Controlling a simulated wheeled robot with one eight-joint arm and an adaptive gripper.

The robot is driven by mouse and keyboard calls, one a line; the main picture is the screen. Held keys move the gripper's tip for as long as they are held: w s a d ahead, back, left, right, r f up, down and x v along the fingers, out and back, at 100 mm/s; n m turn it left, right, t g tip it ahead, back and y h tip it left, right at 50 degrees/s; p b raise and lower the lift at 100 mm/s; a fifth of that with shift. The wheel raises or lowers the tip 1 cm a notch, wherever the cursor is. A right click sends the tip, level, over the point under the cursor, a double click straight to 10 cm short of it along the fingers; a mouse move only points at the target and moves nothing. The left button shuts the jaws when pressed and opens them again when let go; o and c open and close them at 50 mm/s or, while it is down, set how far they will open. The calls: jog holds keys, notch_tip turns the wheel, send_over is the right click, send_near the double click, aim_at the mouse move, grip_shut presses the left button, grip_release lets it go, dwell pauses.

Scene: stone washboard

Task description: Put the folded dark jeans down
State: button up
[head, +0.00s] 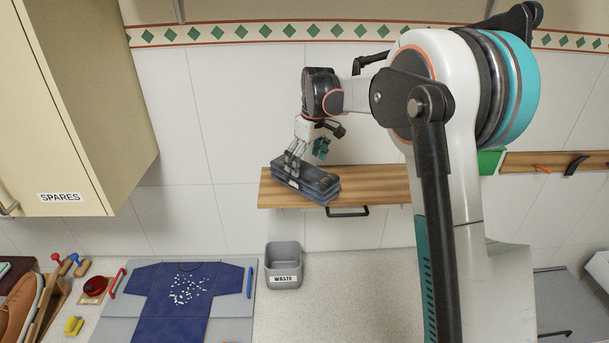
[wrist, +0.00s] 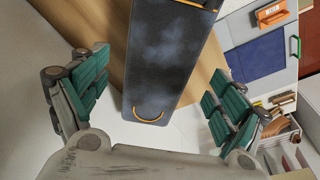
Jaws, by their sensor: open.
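The folded dark jeans (head: 312,184) lie on the wooden wall shelf (head: 375,184), set at an angle near its left end. In the wrist view the jeans (wrist: 168,58) are dark blue-grey with faded patches and orange stitching, and their near end sticks out past the shelf edge. My gripper (head: 308,153) is at the jeans, over their upper left part in the head view. In the wrist view its teal-padded fingers (wrist: 158,95) are spread wide, one on each side of the jeans, with visible gaps. Whether a finger touches the cloth is unclear in the head view.
A grey WASTE bin (head: 283,268) stands on the counter below the shelf. A blue T-shirt with white bits (head: 180,305) lies on a grey board at the left. The SPARES cabinet (head: 65,110) juts out at upper left. The shelf is bare right of the jeans.

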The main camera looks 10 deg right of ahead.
aim_at(308, 171)
jog(key=r, duration=0.5)
jog(key=shift+s+d+r+b, duration=0.2)
jog(key=shift+s+r+b, duration=0.05)
jog(key=shift+s+b, duration=0.1)
jog(key=shift+s+r, duration=0.3)
jog(key=shift+r, duration=0.3)
jog(key=s+r+m+t, duration=0.2)
jog(key=s, duration=1.2)
jog(key=s+r+m+t, duration=0.2)
jog(key=s+m, duration=0.1)
jog(key=s, duration=1)
jog(key=s+f+m+t+h, duration=0.1)
jog(key=s+f, duration=0.7)
jog(key=s, duration=0.3)
jog(key=shift+s+a+m+t, duration=0.25)
jog(key=shift+a+m+t, duration=0.05)
jog(key=shift+m+t, duration=0.1)
notch_tip(308, 171, down, 34)
jog(key=b, duration=3.3)
jog(key=shift+r+b, duration=0.2)
jog(key=shift+b, duration=0.15)
